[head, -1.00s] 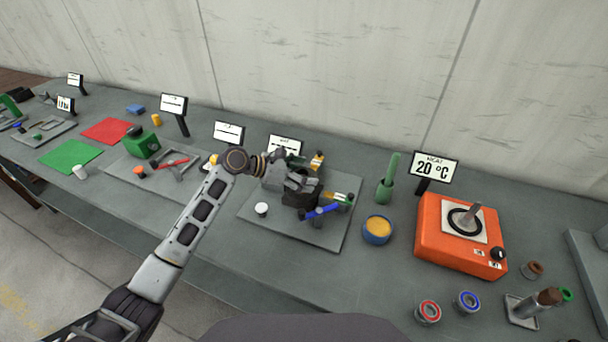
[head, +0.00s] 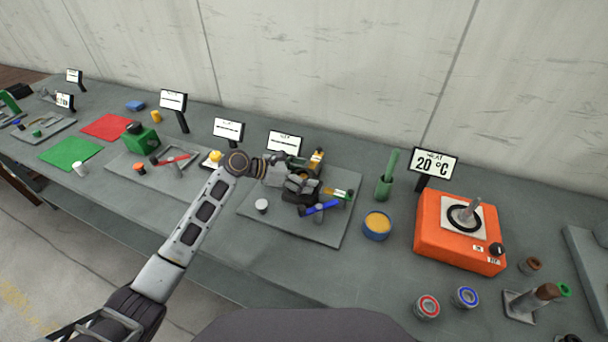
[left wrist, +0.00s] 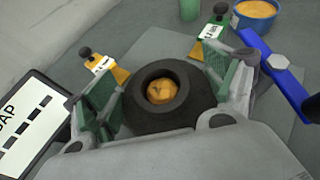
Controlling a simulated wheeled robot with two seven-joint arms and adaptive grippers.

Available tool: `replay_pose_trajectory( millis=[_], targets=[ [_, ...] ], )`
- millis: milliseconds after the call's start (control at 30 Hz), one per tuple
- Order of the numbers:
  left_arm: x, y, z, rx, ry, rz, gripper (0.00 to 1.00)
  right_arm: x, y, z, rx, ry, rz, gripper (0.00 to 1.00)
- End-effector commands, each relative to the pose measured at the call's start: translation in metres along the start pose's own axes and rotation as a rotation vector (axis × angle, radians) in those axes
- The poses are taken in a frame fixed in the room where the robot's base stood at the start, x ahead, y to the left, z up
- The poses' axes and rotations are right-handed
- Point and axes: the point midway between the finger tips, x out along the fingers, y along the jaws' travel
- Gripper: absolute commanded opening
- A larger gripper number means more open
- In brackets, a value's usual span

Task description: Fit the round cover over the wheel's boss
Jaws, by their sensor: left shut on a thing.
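My left gripper (head: 303,186) is low over a grey board (head: 262,228). In the left wrist view its fingers (left wrist: 165,95) stand on either side of a black round piece (left wrist: 150,124) and are shut on it. The piece has a raised rim around a central opening, and a brass-coloured rounded part (left wrist: 161,91) shows inside. I cannot tell whether this black piece is the cover or part of the wheel. In the head view the gripper hides most of it. A small white-topped cylinder (head: 262,206) stands on the board, left of the gripper. My right gripper is not in view.
A blue bar (head: 320,208) with a grey knob lies close to the gripper's right. A sign (head: 284,143) is at the back. A yellow-filled blue bowl (head: 377,226) and orange heater (head: 460,232) stand right.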

Motion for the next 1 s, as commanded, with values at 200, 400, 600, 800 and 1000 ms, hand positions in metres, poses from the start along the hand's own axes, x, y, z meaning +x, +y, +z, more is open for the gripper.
replay_pose_trajectory(
  millis=[200,400,600,800,1000],
  targets=[
    [0.0,0.0,0.001,0.001,-0.001,0.0,0.99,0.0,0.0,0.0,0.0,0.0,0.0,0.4],
    [0.0,0.0,0.0,0.0,0.0,0.0,1.0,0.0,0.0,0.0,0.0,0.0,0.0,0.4],
    [0.0,0.0,-0.001,0.0,0.002,0.0,1.0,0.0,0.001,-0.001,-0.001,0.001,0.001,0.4],
    [-0.007,0.0,-0.001,0.0,0.002,0.0,1.0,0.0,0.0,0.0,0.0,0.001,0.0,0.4],
    [-0.028,0.001,-0.001,0.001,0.001,0.001,1.0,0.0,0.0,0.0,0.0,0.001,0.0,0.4]
  ],
)
